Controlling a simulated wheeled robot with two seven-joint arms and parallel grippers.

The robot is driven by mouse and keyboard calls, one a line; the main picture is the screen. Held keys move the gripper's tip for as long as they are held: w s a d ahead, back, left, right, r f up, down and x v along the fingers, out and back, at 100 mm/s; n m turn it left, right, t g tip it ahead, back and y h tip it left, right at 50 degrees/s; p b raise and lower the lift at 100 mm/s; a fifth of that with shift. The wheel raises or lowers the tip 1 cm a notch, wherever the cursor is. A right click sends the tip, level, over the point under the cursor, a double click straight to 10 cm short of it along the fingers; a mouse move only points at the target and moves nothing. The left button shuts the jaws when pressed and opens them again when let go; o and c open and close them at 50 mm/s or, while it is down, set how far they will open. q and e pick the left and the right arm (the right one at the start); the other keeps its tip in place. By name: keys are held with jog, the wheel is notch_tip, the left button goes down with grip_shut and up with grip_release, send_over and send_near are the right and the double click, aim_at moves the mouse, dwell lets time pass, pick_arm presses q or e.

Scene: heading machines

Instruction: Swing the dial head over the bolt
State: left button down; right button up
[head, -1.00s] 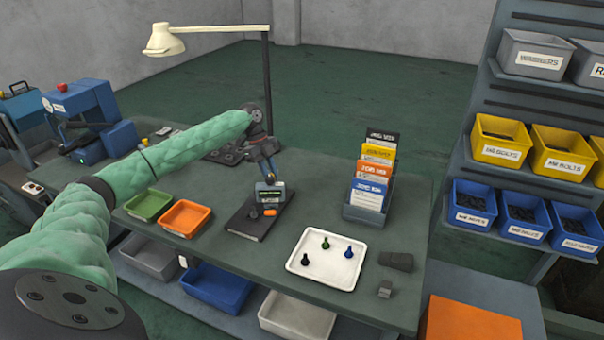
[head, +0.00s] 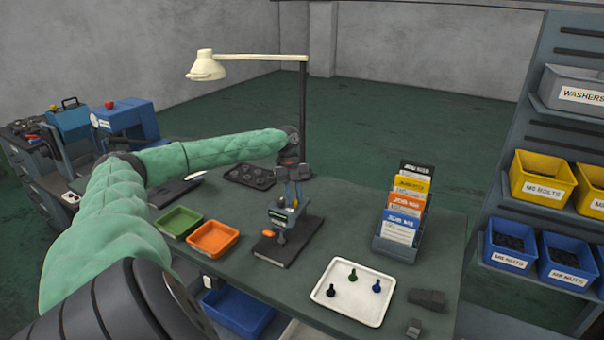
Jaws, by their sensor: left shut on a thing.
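A gauge stands on a flat black base (head: 299,246) on the green bench. Its dial head (head: 282,213), blue-grey with a small green display, sits above the base. My left gripper (head: 293,194) points down from above and is shut at the top of the dial head; the fingertips are small, so the exact grip is unclear. A small orange piece (head: 267,233) is at the base's left side. A green bolt (head: 353,275), a black bolt (head: 331,290) and a blue bolt (head: 376,286) stand on a white tray (head: 350,305). My right gripper is out of view.
Green (head: 179,222) and orange (head: 213,238) trays lie left of the gauge. A card rack (head: 397,245) stands right of it. A lamp (head: 303,100) rises behind my arm. Dark blocks (head: 427,299) lie near the bench's right end. Shelved bins (head: 540,180) are at right.

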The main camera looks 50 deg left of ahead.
pick_arm(q)
jog(key=shift+a+r, duration=0.1)
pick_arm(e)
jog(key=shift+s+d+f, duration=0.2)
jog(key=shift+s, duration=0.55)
pick_arm(q)
jog(key=c, duration=1.4)
grip_release()
jog(key=shift+c, duration=0.2)
jog(key=shift+o, duration=0.7)
jog(key=shift+a, duration=0.1)
jog(key=shift+w+a+r+b, duration=0.1)
jog(key=shift+a+r+b, duration=0.05)
jog(key=shift+r+b, duration=0.2)
jog(key=b+v, duration=0.2)
jog(key=v, duration=0.4)
jog(key=shift+r, duration=0.4)
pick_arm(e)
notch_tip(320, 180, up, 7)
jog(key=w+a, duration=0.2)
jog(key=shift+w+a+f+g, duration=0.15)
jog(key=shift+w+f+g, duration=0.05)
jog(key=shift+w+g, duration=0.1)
pick_arm(q)
jog(key=shift+a, duration=0.1)
